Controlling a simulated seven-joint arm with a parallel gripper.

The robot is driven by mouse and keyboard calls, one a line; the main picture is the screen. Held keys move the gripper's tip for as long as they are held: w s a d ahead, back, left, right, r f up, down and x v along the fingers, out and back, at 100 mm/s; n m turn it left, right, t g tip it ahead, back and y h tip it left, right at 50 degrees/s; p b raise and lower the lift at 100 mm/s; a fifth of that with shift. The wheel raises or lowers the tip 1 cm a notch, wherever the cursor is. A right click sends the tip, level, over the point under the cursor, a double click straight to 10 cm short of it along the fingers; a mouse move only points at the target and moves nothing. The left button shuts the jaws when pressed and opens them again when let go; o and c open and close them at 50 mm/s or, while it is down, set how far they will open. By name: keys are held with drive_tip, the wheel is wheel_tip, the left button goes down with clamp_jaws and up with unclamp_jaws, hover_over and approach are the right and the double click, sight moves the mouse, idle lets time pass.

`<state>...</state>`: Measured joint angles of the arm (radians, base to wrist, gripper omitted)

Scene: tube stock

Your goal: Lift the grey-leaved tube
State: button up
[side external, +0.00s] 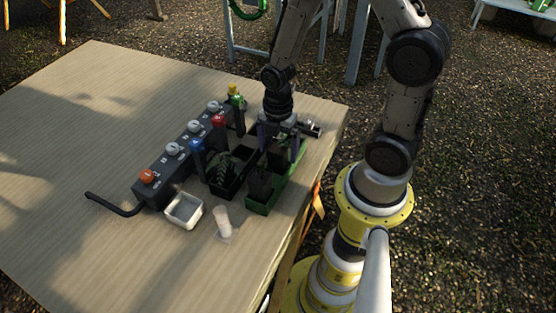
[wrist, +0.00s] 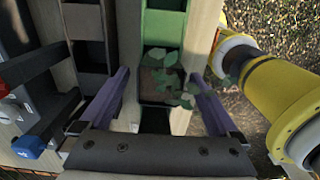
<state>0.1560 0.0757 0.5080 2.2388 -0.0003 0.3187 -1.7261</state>
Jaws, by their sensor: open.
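In the wrist view, a plant with small grey-green leaves (wrist: 186,94) grows from brown soil in a cell of the green tray (wrist: 163,28). In the side view my gripper (side external: 279,145) points down over the far part of the green tray (side external: 258,208). The leaves cannot be made out clearly there.
A black tray (side external: 216,190) with a dark green plant stands left of the green tray. Beyond it is a grey box with knobs (side external: 160,178) and upright blue-topped (side external: 196,146) and red-topped (side external: 218,121) items. A white dish (side external: 184,211) and pale cylinder (side external: 223,221) lie in front.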

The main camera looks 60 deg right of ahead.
clamp_jaws()
idle(0.4)
drive_tip(key=shift+r, duration=0.1)
